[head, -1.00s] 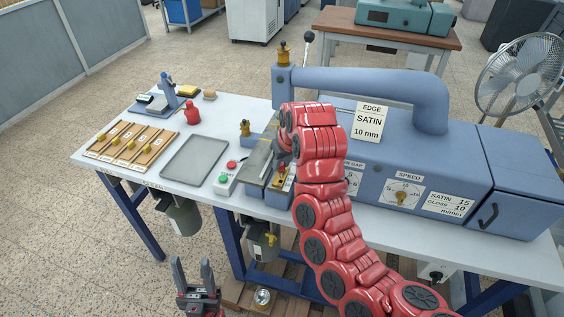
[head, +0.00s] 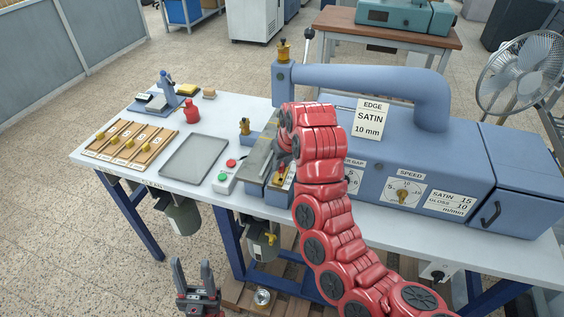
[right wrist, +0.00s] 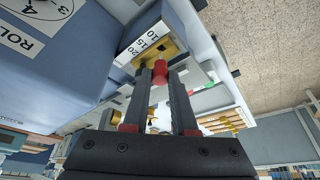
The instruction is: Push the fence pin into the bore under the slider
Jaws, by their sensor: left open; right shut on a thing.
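The fence pin shows as a red knob (right wrist: 160,74) between the fingertips of my right gripper (right wrist: 161,72), which is shut on it. The knob is right by the brass slider (right wrist: 150,50), beside a white scale marked 10, 15, 20. The pin's shank and the bore are hidden, so I cannot tell how deep the pin sits. In the head view the red knob (head: 281,169) shows just left of my right arm, which covers most of that gripper. My left gripper (head: 193,268) is open and empty, low in front of the table.
The blue machine (head: 440,155) with its thick overhead arm fills the table's right side. A button box (head: 225,177), a grey tray (head: 195,158), a wooden rack (head: 130,143) and a red bottle (head: 192,114) stand to the left. A pot (head: 262,246) hangs below the table's front edge.

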